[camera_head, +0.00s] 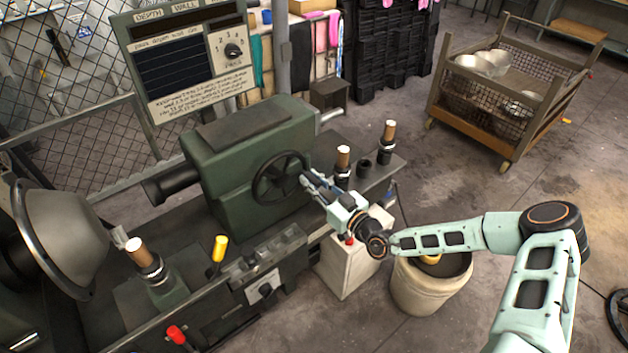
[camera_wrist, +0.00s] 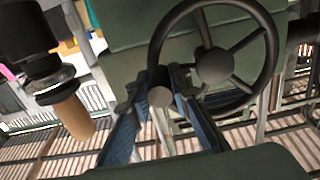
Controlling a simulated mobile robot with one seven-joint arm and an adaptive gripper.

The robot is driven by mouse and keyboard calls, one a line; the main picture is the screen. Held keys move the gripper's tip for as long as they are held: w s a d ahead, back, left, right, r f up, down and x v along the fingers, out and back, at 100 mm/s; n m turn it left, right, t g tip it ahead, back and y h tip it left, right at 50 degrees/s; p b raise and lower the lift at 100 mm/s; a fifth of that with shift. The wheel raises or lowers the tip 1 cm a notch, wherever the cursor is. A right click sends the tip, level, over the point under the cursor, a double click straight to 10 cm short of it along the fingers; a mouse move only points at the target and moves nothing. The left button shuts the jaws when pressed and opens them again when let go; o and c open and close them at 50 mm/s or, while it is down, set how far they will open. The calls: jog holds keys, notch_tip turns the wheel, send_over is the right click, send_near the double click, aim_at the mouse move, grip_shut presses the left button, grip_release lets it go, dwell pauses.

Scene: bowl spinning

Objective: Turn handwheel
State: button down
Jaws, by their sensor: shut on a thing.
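The black spoked handwheel (camera_head: 277,180) is on the front of the green machine housing (camera_head: 222,150). My gripper (camera_head: 306,179) reaches it from the right, at the right side of its rim. In the wrist view, the handwheel (camera_wrist: 214,66) fills the upper right, with its round hub and spokes visible. There, the two blue-grey fingers of my gripper (camera_wrist: 159,84) close on the round-ended handle (camera_wrist: 160,96) at the rim's lower left. The handle's far part is hidden between the fingers.
Upright tool posts with wooden tops (camera_head: 343,160) stand right of the housing, close to my arm. A large metal bowl (camera_head: 70,235) is at the left. A pale bin (camera_head: 425,288) stands below my arm. A mesh cart (camera_head: 505,90) holds bowls at the back right.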

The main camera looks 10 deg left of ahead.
jog(key=shift+f, duration=0.2)
jog(key=c, duration=1.8)
grip_release()
jog(key=shift+r, duration=0.1)
jog(key=shift+o, duration=0.2)
jog(key=v, duration=1.2)
